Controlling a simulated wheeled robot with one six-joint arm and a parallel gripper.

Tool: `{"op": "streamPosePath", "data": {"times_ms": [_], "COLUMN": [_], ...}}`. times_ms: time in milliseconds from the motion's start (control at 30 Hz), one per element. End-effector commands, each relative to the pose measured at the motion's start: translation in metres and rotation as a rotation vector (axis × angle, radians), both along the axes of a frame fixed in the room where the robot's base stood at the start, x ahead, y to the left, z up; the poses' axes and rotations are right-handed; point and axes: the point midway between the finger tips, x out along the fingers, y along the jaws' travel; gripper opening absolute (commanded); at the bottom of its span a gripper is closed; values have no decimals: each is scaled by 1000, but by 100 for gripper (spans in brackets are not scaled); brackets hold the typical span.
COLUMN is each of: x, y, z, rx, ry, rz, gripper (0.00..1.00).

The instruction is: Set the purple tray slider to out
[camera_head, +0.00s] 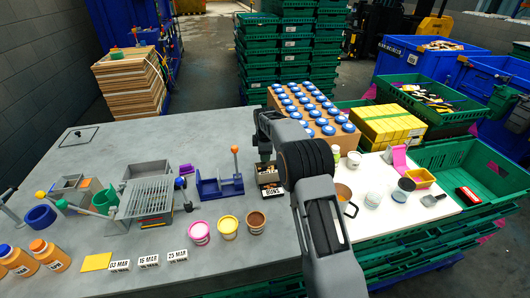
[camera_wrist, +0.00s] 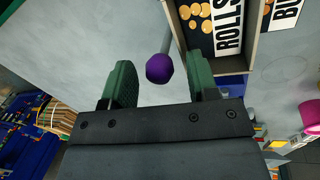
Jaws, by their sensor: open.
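The purple ball knob (camera_wrist: 160,69) of the slider sits on the end of a grey rod in the wrist view. The rod runs up beside a box with a ROLLS label (camera_wrist: 228,28). My gripper (camera_wrist: 158,76) is open, with one green finger on each side of the knob and gaps on both sides. I cannot tell how deep the knob lies between the fingers. In the head view my gripper (camera_head: 265,156) is just above the dark box labelled BUNS (camera_head: 270,192). The knob is hidden there behind my gripper and arm.
A blue-purple holder with an orange-knobbed lever (camera_head: 235,150) stands left of the box. Pink, yellow and brown tubs (camera_head: 228,227) are in front. A carton of blue-lidded jars (camera_head: 312,105) is behind. The grey table (camera_head: 75,165) is open at the far left.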

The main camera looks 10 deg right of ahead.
Motion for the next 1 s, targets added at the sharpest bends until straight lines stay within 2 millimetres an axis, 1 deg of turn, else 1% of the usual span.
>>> {"op": "streamPosePath", "data": {"times_ms": [133, 267, 700, 900, 1000], "x": [0, -2, -19, -24, -25], "y": [0, 0, 4, 5, 6], "z": [3, 16, 100, 125, 132], "rx": [0, 0, 0, 0, 0], "ry": [-1, -4, -4, -2, -1], "rz": [-1, -1, 0, 1, 1], "gripper": [54, 54, 54, 54, 54]}}
